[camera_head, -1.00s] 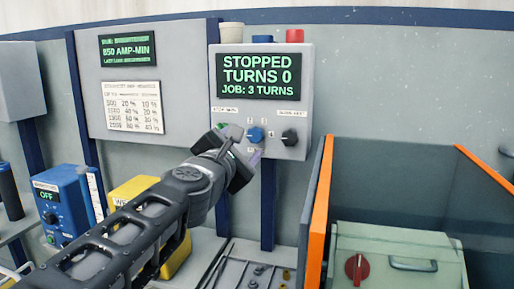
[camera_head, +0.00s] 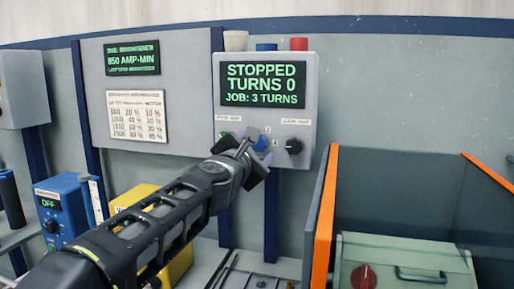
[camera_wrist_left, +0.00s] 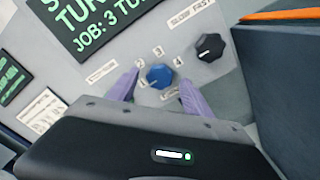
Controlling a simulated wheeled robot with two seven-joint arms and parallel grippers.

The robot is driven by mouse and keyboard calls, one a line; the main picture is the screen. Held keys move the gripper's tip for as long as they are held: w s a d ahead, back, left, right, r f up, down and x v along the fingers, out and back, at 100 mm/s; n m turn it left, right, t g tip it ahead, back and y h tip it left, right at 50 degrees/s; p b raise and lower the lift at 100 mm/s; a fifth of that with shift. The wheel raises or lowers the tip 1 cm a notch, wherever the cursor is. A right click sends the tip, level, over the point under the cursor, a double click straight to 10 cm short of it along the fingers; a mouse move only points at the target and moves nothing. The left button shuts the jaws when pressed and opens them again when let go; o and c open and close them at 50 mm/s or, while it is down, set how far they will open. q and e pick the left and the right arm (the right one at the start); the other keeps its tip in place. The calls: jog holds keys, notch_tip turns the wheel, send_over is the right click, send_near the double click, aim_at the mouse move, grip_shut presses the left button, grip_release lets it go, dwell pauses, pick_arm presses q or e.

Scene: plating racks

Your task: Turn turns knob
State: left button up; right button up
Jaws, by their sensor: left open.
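The turns knob is a blue knob (camera_wrist_left: 159,76) with numbers around it on the grey control box (camera_head: 212,95). In the head view, my left gripper (camera_head: 256,150) covers most of it. In the left wrist view, the open purple fingertips (camera_wrist_left: 158,88) stand on either side of the knob, with the knob between or just beyond them; I cannot tell whether they touch it. The box screen (camera_head: 262,84) reads STOPPED, TURNS 0, JOB: 3 TURNS. My right gripper is not in view.
A black slow-fast knob (camera_head: 293,146) sits right of the blue one and also shows in the left wrist view (camera_wrist_left: 210,47). An orange-edged bin wall (camera_head: 325,215) stands to the right. A blue box (camera_head: 62,205) and a yellow box (camera_head: 178,265) stand left.

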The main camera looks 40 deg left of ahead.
pick_arm(q)
jog(key=shift+x, duration=0.8)
jog(key=shift+c, duration=0.6)
grip_shut()
